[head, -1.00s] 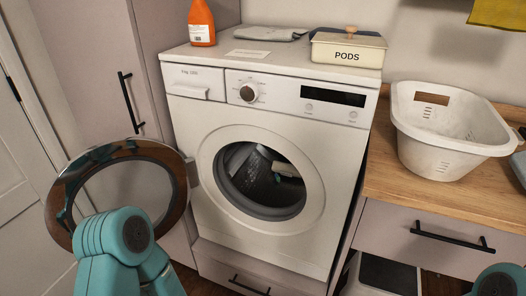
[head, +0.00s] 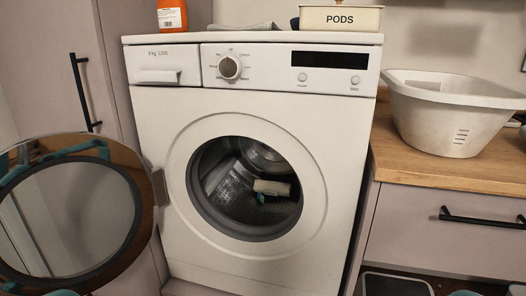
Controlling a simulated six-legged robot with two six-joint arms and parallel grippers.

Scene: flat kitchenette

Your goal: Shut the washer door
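The white washer (head: 330,215) stands in the middle of the head view, facing me. Its round door (head: 143,215) hangs open on the left, swung out on the hinge at the left of the opening. The door has a dark, shiny rim around glass, and teal reflections show on it. The drum opening (head: 215,205) is uncovered. Inside the dark drum are a grey shape and a small pale and teal shape that I cannot identify. Only slivers of my teal arms show at the bottom edge. Neither gripper is in view, so contact with the door cannot be seen.
A PODS box (head: 340,19), an orange bottle (head: 172,15) and a grey cloth (head: 243,26) are on the washer top. A white basket (head: 445,115) sits on the wooden counter (head: 400,165) at right. A tall cabinet (head: 118,60) stands behind the door's side.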

